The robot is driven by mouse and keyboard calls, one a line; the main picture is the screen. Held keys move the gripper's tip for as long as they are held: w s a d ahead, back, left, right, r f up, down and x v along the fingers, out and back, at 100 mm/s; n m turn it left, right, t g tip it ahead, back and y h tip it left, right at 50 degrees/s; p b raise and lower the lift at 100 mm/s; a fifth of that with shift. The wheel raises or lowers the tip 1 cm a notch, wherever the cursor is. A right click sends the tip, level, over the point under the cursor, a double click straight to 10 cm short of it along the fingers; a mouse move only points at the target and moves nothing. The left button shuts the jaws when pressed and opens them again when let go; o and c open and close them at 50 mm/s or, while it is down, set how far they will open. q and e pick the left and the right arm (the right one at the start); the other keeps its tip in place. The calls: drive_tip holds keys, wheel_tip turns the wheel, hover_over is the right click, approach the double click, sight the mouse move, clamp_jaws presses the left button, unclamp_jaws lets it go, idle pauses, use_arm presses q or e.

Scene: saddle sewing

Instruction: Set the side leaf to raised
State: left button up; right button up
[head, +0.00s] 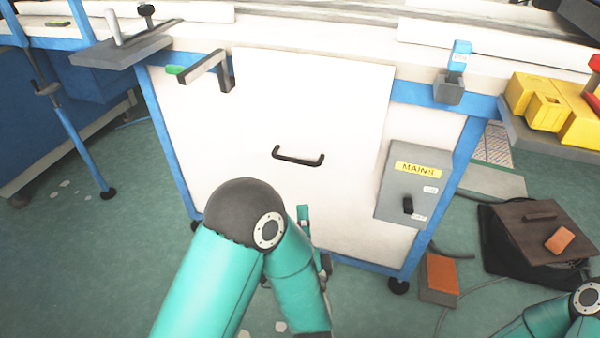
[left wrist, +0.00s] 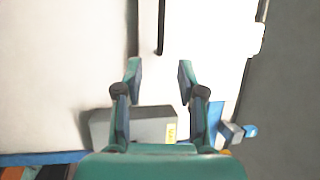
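The side leaf (head: 340,110) is a white panel hanging down flat against the front of the white bench. Its black bar handle (head: 298,158) is at mid-height, and the handle also shows in the left wrist view (left wrist: 161,28). My left gripper (head: 312,235) is low in front of the leaf, below the handle, and partly hidden behind my own arm. In the left wrist view its two fingers (left wrist: 159,75) are apart with nothing between them, and the handle lies beyond the tips. My right gripper is out of view; only part of that arm shows at lower right.
A grey bracket with a green end (head: 207,70) sticks out at the leaf's upper left. A grey MAINS box (head: 415,183) is right of the leaf. A blue tag in a grey holder (head: 450,90) is above it. A black bag (head: 520,240) lies on the floor at right.

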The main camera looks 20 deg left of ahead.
sight(298, 159)
use_arm(q)
drive_tip(key=b+x, duration=0.3)
drive_tip(key=x, duration=1.3)
drive_tip(key=shift+w+a+r, duration=0.1)
drive_tip(key=shift+w, duration=0.2)
clamp_jaws()
